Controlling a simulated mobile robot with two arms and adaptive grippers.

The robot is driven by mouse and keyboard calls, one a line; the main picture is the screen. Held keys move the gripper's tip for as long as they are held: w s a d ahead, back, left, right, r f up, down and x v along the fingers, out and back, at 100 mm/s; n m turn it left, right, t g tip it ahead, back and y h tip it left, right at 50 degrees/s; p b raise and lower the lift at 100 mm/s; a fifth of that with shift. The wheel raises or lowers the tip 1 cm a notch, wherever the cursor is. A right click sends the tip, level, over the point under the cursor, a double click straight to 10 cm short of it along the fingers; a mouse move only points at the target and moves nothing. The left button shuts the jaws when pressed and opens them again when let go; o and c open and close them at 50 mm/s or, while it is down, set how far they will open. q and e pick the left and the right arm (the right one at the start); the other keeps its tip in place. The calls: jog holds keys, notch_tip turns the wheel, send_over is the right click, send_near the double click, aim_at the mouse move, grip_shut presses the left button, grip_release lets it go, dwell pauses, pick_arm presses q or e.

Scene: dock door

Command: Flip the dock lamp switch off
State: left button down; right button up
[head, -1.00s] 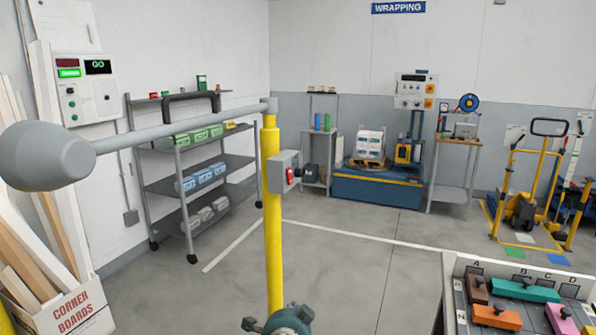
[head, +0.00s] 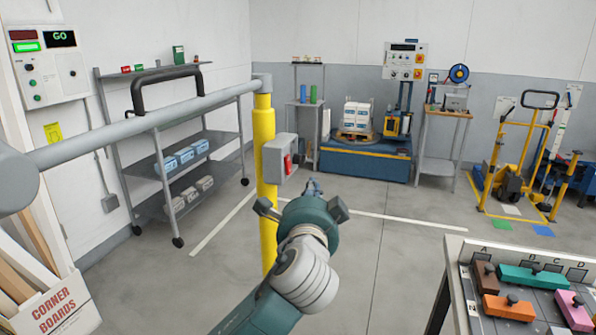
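The dock lamp's grey head (head: 15,192) is at the left edge, cut off by the frame, on a long grey arm (head: 150,122) fixed to a yellow post (head: 265,140). A grey switch box (head: 274,155) is mounted on the post, with a red switch (head: 288,164) on its right-hand face. I cannot tell the switch's position or whether the lamp is lit. My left gripper (head: 302,208) is below and slightly right of the box, pointing away from me, its fingers spread apart and empty. It appears apart from the switch. My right gripper is not in view.
A table (head: 452,262) with coloured blocks stands at the lower right. A grey shelf cart (head: 215,143) is behind the lamp arm. A corner-boards box (head: 62,300) stands at the lower left. Open floor (head: 400,270) lies between post and table.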

aim_at(289, 165)
pick_arm(q)
jog(key=w+a+f+p, duration=0.1)
jog(key=w+a+p, duration=0.2)
jog(key=w, duration=0.8)
jog(key=shift+p, duration=0.5)
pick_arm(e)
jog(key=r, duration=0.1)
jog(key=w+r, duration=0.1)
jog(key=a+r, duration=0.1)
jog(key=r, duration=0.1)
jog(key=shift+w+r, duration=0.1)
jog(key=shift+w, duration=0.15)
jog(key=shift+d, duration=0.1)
pick_arm(q)
jog(key=shift+a, duration=0.1)
jog(key=shift+w+a+f+m, duration=0.2)
jog(key=shift+a+m, duration=0.25)
jog(key=shift+m, duration=0.35)
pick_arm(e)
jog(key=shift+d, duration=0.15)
